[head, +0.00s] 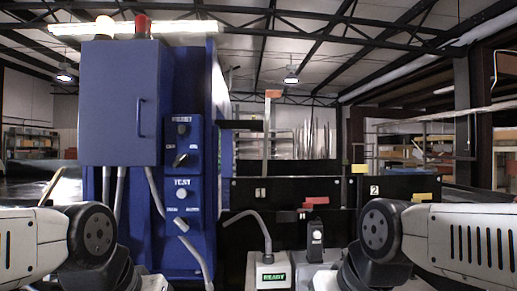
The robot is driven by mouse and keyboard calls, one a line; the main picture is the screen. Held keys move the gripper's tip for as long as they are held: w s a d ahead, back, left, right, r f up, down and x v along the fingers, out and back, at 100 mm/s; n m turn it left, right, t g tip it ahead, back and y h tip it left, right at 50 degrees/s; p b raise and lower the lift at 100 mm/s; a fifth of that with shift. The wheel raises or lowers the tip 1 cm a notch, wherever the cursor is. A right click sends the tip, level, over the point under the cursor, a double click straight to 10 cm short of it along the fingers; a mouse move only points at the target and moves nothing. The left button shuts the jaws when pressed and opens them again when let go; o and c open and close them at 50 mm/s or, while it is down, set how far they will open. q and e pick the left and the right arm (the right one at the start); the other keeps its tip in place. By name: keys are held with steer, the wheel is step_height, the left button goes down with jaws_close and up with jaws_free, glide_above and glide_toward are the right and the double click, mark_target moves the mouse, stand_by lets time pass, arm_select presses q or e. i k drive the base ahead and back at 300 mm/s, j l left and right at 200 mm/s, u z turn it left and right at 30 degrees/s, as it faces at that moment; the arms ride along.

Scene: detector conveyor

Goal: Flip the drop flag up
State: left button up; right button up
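No part in the head view is labelled as the drop flag, so I cannot tell for certain which one it is. A small orange tab (273,93) sits on top of a thin upright post (267,135), right of the blue cabinet. My left and right arms reach in from the two sides, but neither gripper shows.
A tall blue cabinet (120,100) carries a TEST panel (182,199), a switch panel above it (182,143) and a red lamp (142,24). A grey box with a READY display (270,274) stands low at the centre, near a black upright device (315,241). Black panels stand behind.

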mark_target(269, 94)
steer(key=i+z, duration=0.1)
steer(key=z, duration=1.2)
steer(key=i+j+z, duration=0.1)
steer(key=j+z, duration=0.6)
steer(key=i+j+z, duration=0.1)
steer(key=j+z, duration=0.25)
steer(key=j, duration=0.15)
